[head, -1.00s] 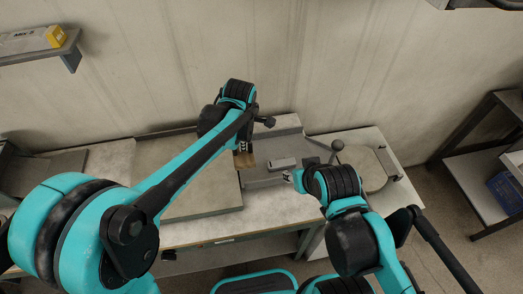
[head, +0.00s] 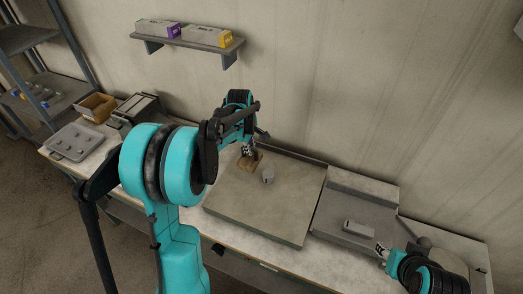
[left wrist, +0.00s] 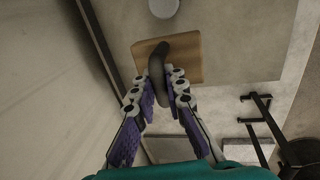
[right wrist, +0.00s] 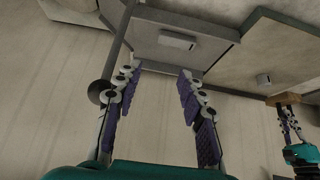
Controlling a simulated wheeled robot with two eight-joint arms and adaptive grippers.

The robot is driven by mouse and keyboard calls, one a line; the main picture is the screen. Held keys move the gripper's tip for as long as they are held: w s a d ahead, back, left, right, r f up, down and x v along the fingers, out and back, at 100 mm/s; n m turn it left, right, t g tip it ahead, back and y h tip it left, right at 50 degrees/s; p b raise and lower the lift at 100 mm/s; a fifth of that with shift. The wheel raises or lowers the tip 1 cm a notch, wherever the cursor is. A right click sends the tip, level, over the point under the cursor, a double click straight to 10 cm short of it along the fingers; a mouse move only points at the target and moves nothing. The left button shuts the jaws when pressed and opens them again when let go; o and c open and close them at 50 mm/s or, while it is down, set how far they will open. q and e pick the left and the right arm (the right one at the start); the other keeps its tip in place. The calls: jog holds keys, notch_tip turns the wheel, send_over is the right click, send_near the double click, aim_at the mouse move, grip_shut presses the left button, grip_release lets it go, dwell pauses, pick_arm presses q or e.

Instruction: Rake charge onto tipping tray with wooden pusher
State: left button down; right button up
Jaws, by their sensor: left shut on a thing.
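The wooden pusher (head: 251,161), a tan block with a dark handle, is at the back left of the grey board (head: 235,205). My left gripper (head: 248,149) is shut on its handle; the left wrist view shows the pusher's block (left wrist: 185,62) beyond the fingers (left wrist: 162,78). A small grey cylinder (head: 268,177) stands on the board in front and right of the pusher, apart from it. The grey tipping tray (head: 335,212) is right of the board, with a pale grey block (head: 358,228) on it. My right gripper (right wrist: 155,78) is open and empty near the tray's front right.
A lever with a round knob (head: 424,242) is beside the tray; its rod also shows in the right wrist view (right wrist: 119,45). At the left are a lidded grey tray (head: 75,142) and a brown bin (head: 97,106). A wall shelf (head: 187,40) holds boxes.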

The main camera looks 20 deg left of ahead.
aim_at(257, 161)
pick_arm(q)
jog(key=shift+d+f+b, duration=0.2)
jog(key=shift+f+b, duration=1.95)
jog(key=shift+f, duration=1.15)
jog(key=shift+d+f, duration=0.15)
jog(key=shift+d, duration=1.15)
jog(key=shift+d+p, duration=0.5)
jog(key=shift+d, duration=7.9)
jog(key=shift+w+d+b, duration=0.1)
jog(key=shift+d+b, duration=0.3)
jog(key=shift+d, duration=9.05)
jog(key=shift+a, duration=1.1)
notch_tip(257, 161, up, 7)
jog(key=p, duration=0.4)
jog(key=shift+a+p, duration=0.3)
jog(key=shift+a, duration=0.15)
